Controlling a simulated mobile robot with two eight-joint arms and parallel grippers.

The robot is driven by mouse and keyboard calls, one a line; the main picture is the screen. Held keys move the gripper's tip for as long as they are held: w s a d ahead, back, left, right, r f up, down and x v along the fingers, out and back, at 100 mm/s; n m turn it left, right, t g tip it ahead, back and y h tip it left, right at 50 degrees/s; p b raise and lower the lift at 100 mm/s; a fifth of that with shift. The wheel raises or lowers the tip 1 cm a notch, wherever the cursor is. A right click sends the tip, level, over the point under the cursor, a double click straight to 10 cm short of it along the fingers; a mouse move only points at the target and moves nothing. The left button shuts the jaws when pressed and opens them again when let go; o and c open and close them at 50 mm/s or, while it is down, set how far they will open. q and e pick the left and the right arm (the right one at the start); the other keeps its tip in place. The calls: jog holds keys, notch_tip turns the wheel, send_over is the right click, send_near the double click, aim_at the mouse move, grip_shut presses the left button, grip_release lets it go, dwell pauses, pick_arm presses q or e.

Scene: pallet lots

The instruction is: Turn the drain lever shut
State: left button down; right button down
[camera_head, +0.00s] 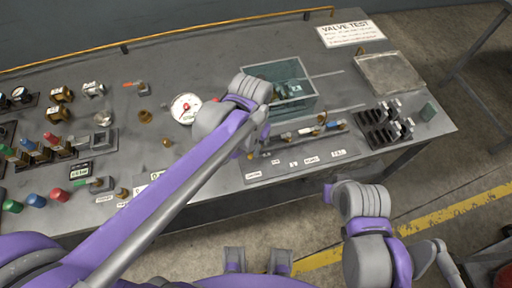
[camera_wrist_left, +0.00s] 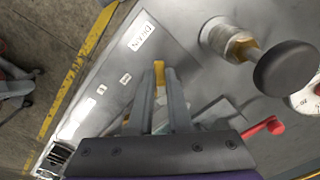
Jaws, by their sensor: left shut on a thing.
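The yellow drain lever (camera_wrist_left: 159,72) shows in the left wrist view, beside the white DRAIN label (camera_wrist_left: 142,36). My left gripper (camera_wrist_left: 160,92) is shut on this lever, with its two grey fingers on either side of it. Part of the lever is hidden between the fingers. In the head view my left gripper (camera_head: 251,150) reaches down at the front of the bench, left of the valve row, and the lever is mostly hidden there. My right arm hangs at the lower right, off the bench; its gripper cannot be made out.
A dark round knob (camera_wrist_left: 286,68) and a red handle (camera_wrist_left: 266,127) stand close to my left gripper. A clear tank (camera_head: 290,95) and a pressure gauge (camera_head: 186,108) stand behind. A black rack (camera_head: 380,128) is to the right. Fittings crowd the bench's left side.

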pick_arm(q)
jog(key=m, duration=0.2)
jog(key=w+a+m, duration=0.1)
jog(key=m, duration=0.2)
jog(key=shift+w+a+m, duration=0.15)
jog(key=shift+a+m, duration=0.1)
jog(key=shift+m, duration=0.05)
jog(key=shift+w+a+m, duration=0.15)
jog(key=shift+w+m, duration=0.15)
jog(key=shift+m, duration=0.7)
jog(key=shift+w+a+m, duration=0.15)
jog(key=shift+w+m, duration=0.15)
jog(key=shift+m, duration=0.7)
jog(key=c, duration=0.8)
grip_release()
jog(key=shift+c, duration=0.2)
jog(key=shift+r, duration=0.1)
notch_tip(320, 180, up, 11)
